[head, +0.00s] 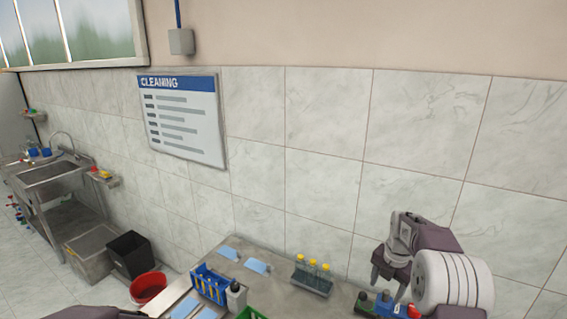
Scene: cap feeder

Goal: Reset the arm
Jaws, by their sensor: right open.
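My right arm comes in at the lower right of the head view, and its gripper (390,278) is open. It is above the right end of the table (345,290), over a small blue, green and red item (385,302). I see nothing between the fingers; whether they touch that item is hard to tell. A dark part of my left arm shows at the bottom edge on the left. The left gripper is out of the picture.
On the table stand a rack with yellow-capped tubes (312,275), a blue rack (210,284), a bottle (236,296) and a green container (252,313). Light blue sheets (257,266) lie at the back. A red bucket (148,288), black bin (128,255) and sink (50,172) are left.

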